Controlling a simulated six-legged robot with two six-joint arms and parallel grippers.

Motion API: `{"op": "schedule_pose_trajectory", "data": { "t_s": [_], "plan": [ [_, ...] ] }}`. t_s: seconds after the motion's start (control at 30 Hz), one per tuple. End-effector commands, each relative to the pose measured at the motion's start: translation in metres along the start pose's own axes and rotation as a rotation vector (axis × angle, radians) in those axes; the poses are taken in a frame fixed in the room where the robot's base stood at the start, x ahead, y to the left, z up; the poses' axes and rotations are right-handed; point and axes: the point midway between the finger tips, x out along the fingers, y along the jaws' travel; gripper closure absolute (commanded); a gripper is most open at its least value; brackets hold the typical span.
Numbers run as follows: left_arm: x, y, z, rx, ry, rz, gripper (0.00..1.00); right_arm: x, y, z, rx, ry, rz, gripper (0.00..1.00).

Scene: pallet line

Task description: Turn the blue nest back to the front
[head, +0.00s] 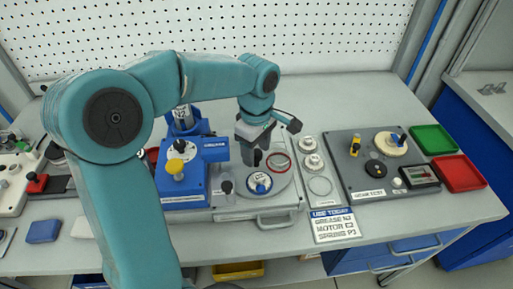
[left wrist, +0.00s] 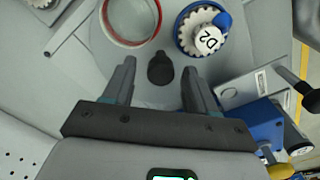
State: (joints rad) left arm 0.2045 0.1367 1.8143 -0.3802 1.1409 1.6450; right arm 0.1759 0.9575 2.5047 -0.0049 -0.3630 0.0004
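A round grey turntable (head: 243,187) sits on a light grey base in mid-bench. A blue nest (head: 259,183) is at its front, holding a pale toothed part with a white marked cap; it also shows in the left wrist view (left wrist: 223,19). A red ring nest (head: 280,163) lies at the turntable's right and looks empty. A black knob (left wrist: 160,68) stands upright near the turntable's middle. My left gripper (left wrist: 159,66) is open above the turntable, its fingers on either side of the knob with gaps visible. My right gripper is not in view.
A blue machine (head: 183,187) with a yellow knob stands left of the turntable. A grey panel (head: 372,180) with knobs is at the right, beside green (head: 434,139) and red (head: 460,173) trays. A printed sign (head: 333,225) lies at the front edge.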

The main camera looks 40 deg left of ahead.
Motion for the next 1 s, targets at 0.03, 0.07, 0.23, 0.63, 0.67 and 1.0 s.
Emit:
{"op": "schedule_pose_trajectory", "data": {
  "t_s": [0.03,0.07,0.23,0.63,0.67,1.0],
  "plan": [
    [0.0,0.0,0.0,0.001,-0.001,-0.001,0.43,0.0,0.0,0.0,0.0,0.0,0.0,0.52],
    [0.001,0.0,0.0,0.001,-0.001,-0.002,0.43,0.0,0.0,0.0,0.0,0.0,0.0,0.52],
    [-0.007,0.0,0.001,0.001,-0.001,0.0,0.43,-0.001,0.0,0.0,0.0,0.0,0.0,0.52],
    [-0.104,0.001,0.001,0.002,-0.001,0.004,0.43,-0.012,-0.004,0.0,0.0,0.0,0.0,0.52],
    [-0.111,0.001,0.001,0.002,-0.002,0.004,0.43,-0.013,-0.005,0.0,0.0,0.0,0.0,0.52],
    [-0.161,0.0,0.0,0.001,-0.001,0.0,0.43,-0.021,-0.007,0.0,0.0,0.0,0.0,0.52]
  ]
}}
